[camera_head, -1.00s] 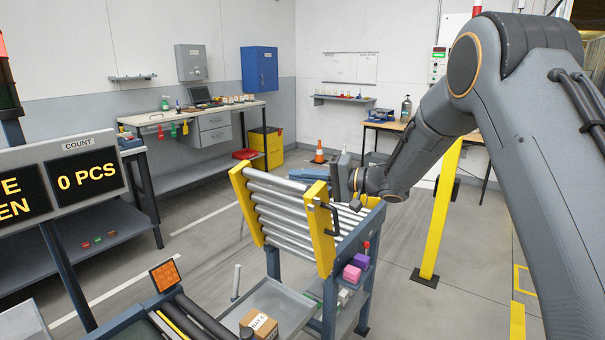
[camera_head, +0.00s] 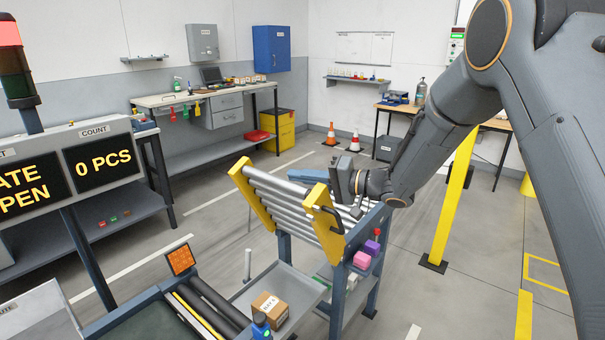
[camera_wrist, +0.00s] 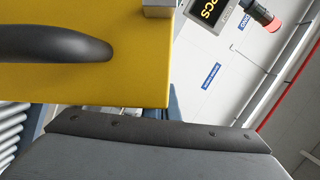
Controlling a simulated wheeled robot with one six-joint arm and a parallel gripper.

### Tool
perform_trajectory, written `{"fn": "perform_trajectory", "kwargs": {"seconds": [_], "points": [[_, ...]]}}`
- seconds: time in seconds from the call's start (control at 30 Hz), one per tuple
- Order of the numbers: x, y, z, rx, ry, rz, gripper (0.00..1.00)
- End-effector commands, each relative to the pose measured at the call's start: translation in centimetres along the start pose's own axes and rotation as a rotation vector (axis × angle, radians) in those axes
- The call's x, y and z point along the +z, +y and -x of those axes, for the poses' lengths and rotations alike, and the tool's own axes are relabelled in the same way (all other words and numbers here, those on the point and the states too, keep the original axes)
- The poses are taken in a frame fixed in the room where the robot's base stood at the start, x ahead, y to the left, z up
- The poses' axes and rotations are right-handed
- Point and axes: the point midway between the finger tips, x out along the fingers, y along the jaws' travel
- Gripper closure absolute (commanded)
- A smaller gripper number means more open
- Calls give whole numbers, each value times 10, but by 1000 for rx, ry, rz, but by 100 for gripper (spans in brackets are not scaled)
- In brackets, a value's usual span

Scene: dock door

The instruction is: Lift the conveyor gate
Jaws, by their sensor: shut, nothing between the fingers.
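The conveyor gate is a section of steel rollers (camera_head: 285,202) between two yellow side plates. It stands tilted, its upper end raised, on a blue-grey frame. A black curved handle (camera_wrist: 55,45) is on the yellow plate (camera_wrist: 110,82), which fills the upper left of the wrist view. My gripper (camera_head: 342,177) is shut and empty at the raised end of the gate, beside the right yellow plate (camera_head: 322,218). Its grey front (camera_wrist: 160,145) lies just below the plate in the wrist view; I cannot tell whether they touch. The sign (camera_head: 100,168) reads open and 0 PCS.
A grey tray (camera_head: 255,292) with a cardboard box (camera_head: 270,307) lies beside the near conveyor (camera_head: 205,305). Purple and pink blocks (camera_head: 363,260) sit right of the gate. A yellow post (camera_head: 450,200) stands further right. Open floor lies behind, with cones (camera_head: 331,136) near the wall.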

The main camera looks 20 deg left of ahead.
Motion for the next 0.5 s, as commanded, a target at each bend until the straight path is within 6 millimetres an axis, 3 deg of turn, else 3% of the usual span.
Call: {"fn": "perform_trajectory", "kwargs": {"seconds": [0.17,0.43,0.5], "points": [[-2,-1,1,0,0,-1,100],[-29,-10,9,-2,-3,1,100],[-28,-8,23,-2,-4,2,100]]}}
